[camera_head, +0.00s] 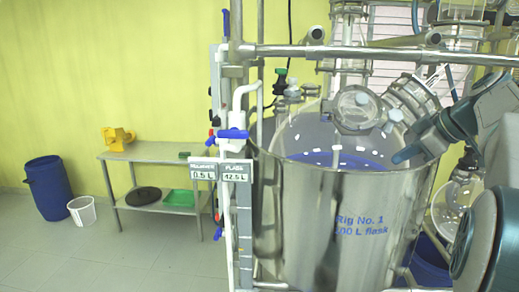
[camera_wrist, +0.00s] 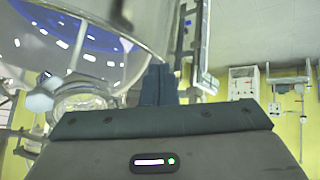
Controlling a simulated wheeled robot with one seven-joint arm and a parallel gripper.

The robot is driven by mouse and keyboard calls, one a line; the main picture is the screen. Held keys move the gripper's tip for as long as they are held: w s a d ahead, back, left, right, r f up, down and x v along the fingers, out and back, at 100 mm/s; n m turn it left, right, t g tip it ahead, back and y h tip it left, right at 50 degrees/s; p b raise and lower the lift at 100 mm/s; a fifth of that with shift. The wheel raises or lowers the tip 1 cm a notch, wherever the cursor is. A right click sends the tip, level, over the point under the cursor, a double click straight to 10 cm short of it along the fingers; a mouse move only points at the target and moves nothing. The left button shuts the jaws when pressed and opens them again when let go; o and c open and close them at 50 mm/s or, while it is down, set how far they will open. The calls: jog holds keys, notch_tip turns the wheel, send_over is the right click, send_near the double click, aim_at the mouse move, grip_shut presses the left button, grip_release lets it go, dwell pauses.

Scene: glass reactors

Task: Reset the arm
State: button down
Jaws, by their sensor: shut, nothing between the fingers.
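My arm comes in from the right in the head view. My gripper (camera_head: 398,157) reaches left toward the rim of the big steel and glass reactor vessel (camera_head: 330,220), marked "Rig No. 1". In the wrist view my gripper's fingers (camera_wrist: 158,82) are together with nothing held. The glass flask (camera_head: 318,135) with blue liquid (camera_head: 340,160) is close by, and it fills the upper left of the wrist view (camera_wrist: 110,45). I cannot tell whether my fingers touch the glass or the rim.
Steel frame pipes (camera_head: 340,52) and a glass port (camera_head: 357,108) crowd the space around my gripper. A round glass flask (camera_head: 455,205) hangs at the right. A metal table (camera_head: 150,152) and a blue barrel (camera_head: 49,188) stand at the left, with open floor in front.

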jog(key=s+a+f+m+g+h, duration=0.1)
jog(key=s+a+f+m+h, duration=0.1)
jog(key=s+a+f+m, duration=0.3)
jog(key=s+a+f+m+g+h, duration=0.2)
jog(key=s+a+f+m, duration=0.3)
jog(key=s+a+f, duration=0.7)
jog(key=s+f+h, duration=0.1)
jog(key=s+f, duration=0.5)
jog(key=shift+f, duration=0.4)
jog(key=shift+s, duration=0.1)
